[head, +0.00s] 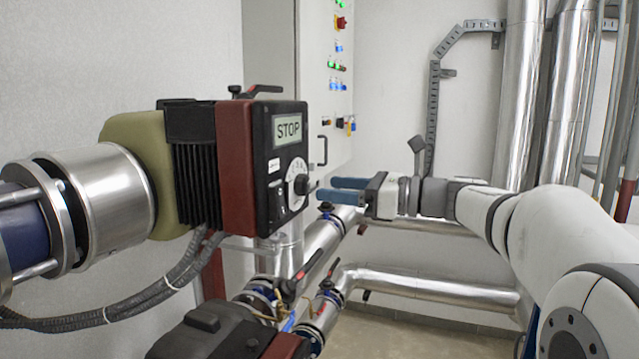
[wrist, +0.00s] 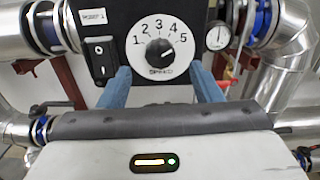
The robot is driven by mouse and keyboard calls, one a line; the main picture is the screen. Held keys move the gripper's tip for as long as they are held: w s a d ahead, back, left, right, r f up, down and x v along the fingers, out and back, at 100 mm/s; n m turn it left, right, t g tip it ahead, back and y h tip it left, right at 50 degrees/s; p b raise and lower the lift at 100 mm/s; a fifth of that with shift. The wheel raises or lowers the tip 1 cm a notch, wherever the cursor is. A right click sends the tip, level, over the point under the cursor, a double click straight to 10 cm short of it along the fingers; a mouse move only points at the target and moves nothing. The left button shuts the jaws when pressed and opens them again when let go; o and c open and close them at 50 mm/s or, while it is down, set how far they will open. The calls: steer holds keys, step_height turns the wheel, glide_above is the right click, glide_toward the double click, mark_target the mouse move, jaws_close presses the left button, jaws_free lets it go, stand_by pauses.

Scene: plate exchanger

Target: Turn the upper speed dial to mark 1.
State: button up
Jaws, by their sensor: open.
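The upper speed dial (head: 298,183) is on the front of a dark red and black pump head with a STOP display. In the wrist view the dial (wrist: 148,32) is a white disc with marks 1 to 5. Its black knob (wrist: 159,51) appears to point up-right, toward mark 5. My gripper (head: 325,190) is open, in front of the dial and to its right in the head view. In the wrist view the blue fingers of my gripper (wrist: 162,82) lie apart below the dial, one on each side, with nothing between them. I cannot tell any contact.
A black rocker switch (wrist: 101,57) sits left of the dial, under a white label. A round gauge (wrist: 217,36) is to the right. Pipes with red-handled valves (head: 308,265) and a lower pump (head: 205,335) lie below. A control cabinet (head: 325,75) stands behind.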

mark_target(307, 187)
steer(key=p+x, duration=0.1)
steer(key=x, duration=0.3)
steer(key=shift+a, duration=0.1)
steer(key=shift+c, duration=0.6)
steer(key=c, duration=0.9)
